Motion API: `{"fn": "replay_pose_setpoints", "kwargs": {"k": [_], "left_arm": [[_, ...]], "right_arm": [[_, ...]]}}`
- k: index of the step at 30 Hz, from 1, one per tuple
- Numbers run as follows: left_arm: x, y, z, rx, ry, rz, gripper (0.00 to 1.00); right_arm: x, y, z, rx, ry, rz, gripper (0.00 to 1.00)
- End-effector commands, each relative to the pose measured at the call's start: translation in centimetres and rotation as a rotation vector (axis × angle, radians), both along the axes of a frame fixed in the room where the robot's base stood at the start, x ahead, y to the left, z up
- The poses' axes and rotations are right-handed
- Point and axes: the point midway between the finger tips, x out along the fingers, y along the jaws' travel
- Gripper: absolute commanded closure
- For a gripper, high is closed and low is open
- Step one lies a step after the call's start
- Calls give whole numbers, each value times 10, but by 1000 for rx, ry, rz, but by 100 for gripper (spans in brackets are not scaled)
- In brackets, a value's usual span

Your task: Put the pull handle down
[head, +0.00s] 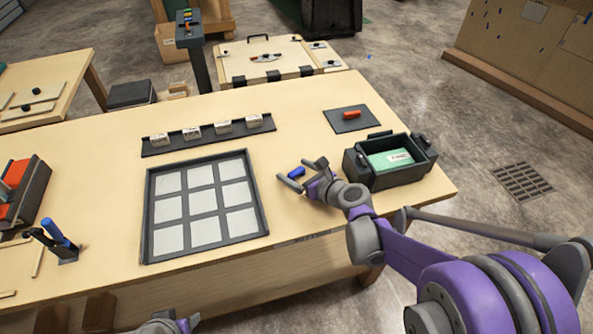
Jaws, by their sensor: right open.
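My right gripper (299,172) is open over the table, with its two fingers spread. A small blue piece (296,173) shows between or just beyond the fingers; I cannot tell whether it touches them or lies on the table. A red handle-like piece (352,114) lies on a dark mat (342,126) farther back. A black bar-shaped pull handle (258,38) shows at the far edge of a light wooden panel (290,56) behind the table. I cannot tell which of these the task means. Only the top of my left gripper (170,325) shows at the bottom edge.
A black bin (361,176) with a green and white item stands right of my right gripper. A dark-framed tray (153,215) with white squares lies to the left. A dark strip (160,150) with several white blocks lies behind it. Blue-handled tools (60,235) stand far left.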

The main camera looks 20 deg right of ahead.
Motion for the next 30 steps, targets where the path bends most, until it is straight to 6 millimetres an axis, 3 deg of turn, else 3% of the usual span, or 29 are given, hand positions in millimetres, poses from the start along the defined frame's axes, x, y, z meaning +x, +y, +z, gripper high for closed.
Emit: {"fn": "replay_pose_setpoints", "kwargs": {"k": [5,15,21,23,30], "left_arm": [[0,0,4,0,-1,0,51],[1,0,10,0,-3,0,51],[1,0,13,0,-4,0,51],[1,0,14,0,-4,0,51],[5,0,39,0,-13,0,51]], "right_arm": [[-7,-4,7,0,0,-2,6],[-69,-33,31,-2,-1,-5,6],[-94,-44,42,0,0,-3,6],[-98,-45,43,-1,0,-2,1],[-90,-41,42,-18,35,3,0]]}}
